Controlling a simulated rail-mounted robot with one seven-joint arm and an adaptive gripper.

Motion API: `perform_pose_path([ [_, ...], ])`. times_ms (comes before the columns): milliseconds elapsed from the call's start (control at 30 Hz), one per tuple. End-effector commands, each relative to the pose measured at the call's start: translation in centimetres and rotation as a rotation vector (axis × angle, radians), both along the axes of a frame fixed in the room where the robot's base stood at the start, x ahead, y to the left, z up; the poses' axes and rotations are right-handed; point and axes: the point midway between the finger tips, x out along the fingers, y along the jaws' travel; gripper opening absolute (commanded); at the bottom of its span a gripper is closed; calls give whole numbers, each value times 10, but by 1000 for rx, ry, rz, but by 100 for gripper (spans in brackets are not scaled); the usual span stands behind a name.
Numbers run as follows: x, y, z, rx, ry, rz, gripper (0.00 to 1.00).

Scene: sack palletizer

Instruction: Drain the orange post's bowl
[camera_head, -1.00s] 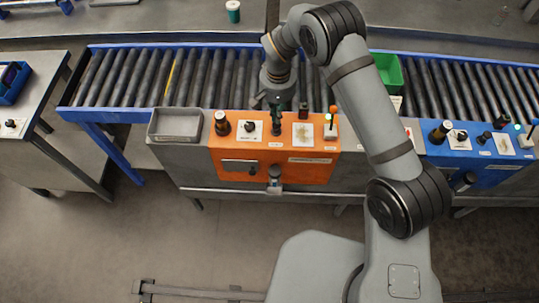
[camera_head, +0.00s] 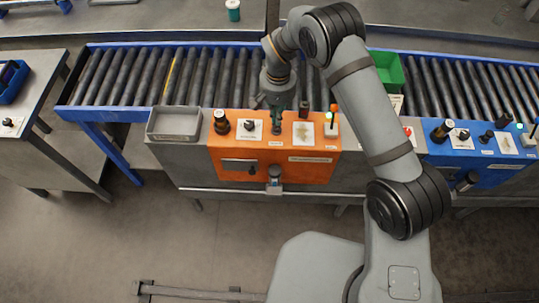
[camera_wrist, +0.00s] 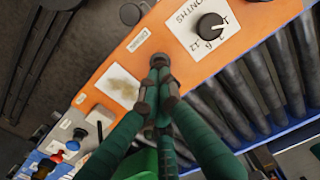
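The orange post (camera_head: 230,158) stands in front of the roller conveyor, left of my arm. A small grey cylindrical fitting (camera_head: 274,179), which looks like its bowl, hangs at the lower front; its contents cannot be seen. My gripper (camera_head: 276,130) is over the post's top, between the rotary selector (camera_head: 249,126) and a stained white plate (camera_head: 303,133). In the wrist view, my green fingers (camera_wrist: 158,88) come together at a small dark knob (camera_wrist: 158,62) and appear shut on it. The fingers hide part of the knob.
A grey tray (camera_head: 152,137) sits left of the post. A black button (camera_head: 221,122) and an orange-tipped lever (camera_head: 333,121) stand up nearby. A blue post (camera_head: 478,170) is to the right; a green crate (camera_head: 394,72) is behind my arm. The front floor is mostly clear.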

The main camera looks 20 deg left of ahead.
Motion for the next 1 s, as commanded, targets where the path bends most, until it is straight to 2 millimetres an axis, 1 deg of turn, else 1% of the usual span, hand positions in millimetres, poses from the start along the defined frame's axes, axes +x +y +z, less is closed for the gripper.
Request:
perform_pose_path([
  [567,0,0,-13,0,0,0,0],
  [1000,0,0,-12,-1,1,0,0],
])
